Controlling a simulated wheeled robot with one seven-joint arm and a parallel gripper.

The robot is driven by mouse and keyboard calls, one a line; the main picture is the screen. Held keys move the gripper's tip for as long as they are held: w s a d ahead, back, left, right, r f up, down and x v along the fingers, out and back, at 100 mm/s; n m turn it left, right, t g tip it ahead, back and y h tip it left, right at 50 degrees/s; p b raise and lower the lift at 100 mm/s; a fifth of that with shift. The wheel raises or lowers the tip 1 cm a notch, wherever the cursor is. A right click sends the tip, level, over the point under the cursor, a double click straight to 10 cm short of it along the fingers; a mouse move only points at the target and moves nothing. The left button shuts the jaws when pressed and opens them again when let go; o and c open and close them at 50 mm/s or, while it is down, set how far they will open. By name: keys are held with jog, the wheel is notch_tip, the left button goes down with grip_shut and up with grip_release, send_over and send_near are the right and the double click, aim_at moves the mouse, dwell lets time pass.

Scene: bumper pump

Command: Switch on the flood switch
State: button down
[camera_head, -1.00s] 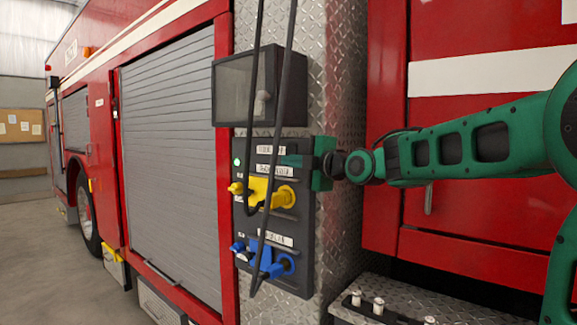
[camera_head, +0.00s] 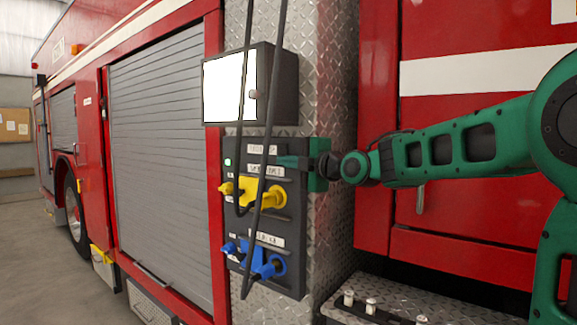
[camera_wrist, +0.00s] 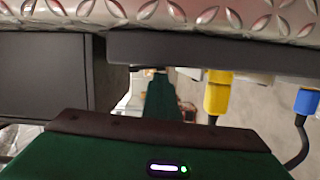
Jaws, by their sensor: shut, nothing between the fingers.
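The dark control panel (camera_head: 291,222) is mounted on the diamond plate. Its small labels are too blurred to read, and I cannot pick out the flood switch for certain. A small green light (camera_head: 228,162) glows at the panel's upper left. My gripper (camera_head: 284,161) is shut and empty, its tip at the upper part of the panel; I cannot tell whether it touches. The shut fingers (camera_wrist: 160,98) also show in the wrist view, beside the panel's dark edge (camera_wrist: 190,50). Above the panel, the face of the box (camera_head: 222,88) is bright white.
A yellow plug (camera_head: 240,189) and a blue plug (camera_head: 262,259) sit in the panel below my gripper. Black cables (camera_head: 267,150) hang in front of the panel and box. A diamond-plate step with metal fittings (camera_head: 370,306) is at the lower right.

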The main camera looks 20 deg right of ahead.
jog(key=s, duration=1.1)
jog(key=shift+s+d+f, duration=0.25)
jog(key=shift+f, duration=0.2)
jog(key=s+d+f+m+g+h, duration=0.2)
jog(key=s+d+f+m, duration=0.2)
jog(key=f, duration=0.3)
jog(key=s+d+f+m+g+h, duration=0.25)
jog(key=d+f+m, duration=0.2)
jog(key=f, duration=0.35)
jog(key=s+d+f+m+g+h, duration=0.25)
jog(key=s+d+f+m, duration=0.2)
jog(key=f, duration=0.25)
jog(key=s+d+f+m+g, duration=0.2)
jog(key=s+f+m+g, duration=0.2)
jog(key=s, duration=0.8)
jog(key=s+d+f+m+g, duration=0.2)
jog(key=s+f+m+g, duration=0.3)
jog(key=s+f+m, duration=0.4)
jog(key=s+m, duration=0.1)
jog(key=s, duration=0.3)
jog(key=shift+m+g+y, duration=0.3)
jog(key=shift+m, duration=0.1)
